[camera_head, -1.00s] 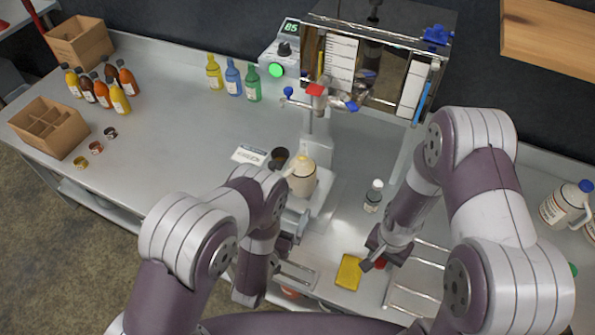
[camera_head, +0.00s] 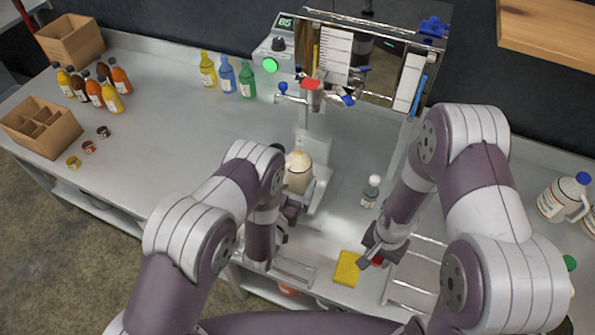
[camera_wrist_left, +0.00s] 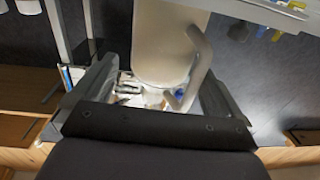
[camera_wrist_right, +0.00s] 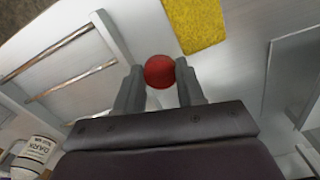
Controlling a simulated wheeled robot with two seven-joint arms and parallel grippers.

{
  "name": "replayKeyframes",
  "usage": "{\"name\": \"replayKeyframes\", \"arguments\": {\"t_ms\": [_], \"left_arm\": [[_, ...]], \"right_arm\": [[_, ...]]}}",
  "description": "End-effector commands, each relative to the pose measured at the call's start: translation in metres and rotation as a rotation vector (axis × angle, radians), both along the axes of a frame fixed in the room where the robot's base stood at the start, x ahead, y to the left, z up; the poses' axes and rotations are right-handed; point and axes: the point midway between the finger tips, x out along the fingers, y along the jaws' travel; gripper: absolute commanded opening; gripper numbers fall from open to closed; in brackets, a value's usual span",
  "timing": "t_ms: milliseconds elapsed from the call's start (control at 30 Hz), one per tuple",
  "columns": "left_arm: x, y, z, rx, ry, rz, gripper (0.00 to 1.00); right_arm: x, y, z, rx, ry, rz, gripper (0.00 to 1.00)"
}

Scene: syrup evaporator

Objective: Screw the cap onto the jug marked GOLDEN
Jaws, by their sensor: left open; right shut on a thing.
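A cream jug (camera_head: 298,175) stands upright under the tap, its top yellowish; I cannot read its label. My left gripper (camera_head: 291,204) is open at the near side of this jug. In the left wrist view, the pale jug body (camera_wrist_left: 165,45) and its handle (camera_wrist_left: 196,65) show between the spread fingers; I cannot tell whether they touch. My right gripper (camera_head: 373,256) is shut on a red cap (camera_wrist_right: 159,71), held between its fingertips beside the yellow sponge. In the head view, the cap (camera_head: 377,261) is partly hidden by the gripper.
The yellow sponge (camera_head: 346,268) and a small bottle (camera_head: 371,190) are near my right gripper. A tap with a red part (camera_head: 311,84) overhangs the jug. A blue-capped jug (camera_head: 560,197) stands far right. Bottles, crates and small caps (camera_head: 88,147) are at left.

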Motion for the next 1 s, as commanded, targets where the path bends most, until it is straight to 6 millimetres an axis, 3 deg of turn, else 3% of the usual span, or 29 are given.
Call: {"name": "replayKeyframes", "arguments": {"t_ms": [233, 633, 667, 900, 1000], "left_arm": [[0.035, -0.01, -0.006, 0.001, -0.001, 0.001, 1.0], [0.04, -0.011, -0.004, 0.001, 0.0, 0.001, 1.0], [0.04, -0.011, -0.004, 0.001, 0.0, 0.0, 0.94], [0.04, -0.012, -0.003, -0.001, -0.004, 0.001, 0.15], [0.04, -0.012, -0.003, -0.001, -0.004, 0.001, 0.14]], "right_arm": [[0.0, 0.0, -0.015, 0.0, 0.0, 0.0, 0.11], [0.0, 0.0, -0.014, 0.0, 0.0, 0.0, 0.11], [0.0, 0.0, -0.014, 0.0, 0.0, 0.0, 0.11], [0.0, 0.0, -0.014, 0.0, 0.0, 0.0, 0.11], [0.0, 0.0, -0.014, 0.0, 0.0, 0.0, 0.11]]}}
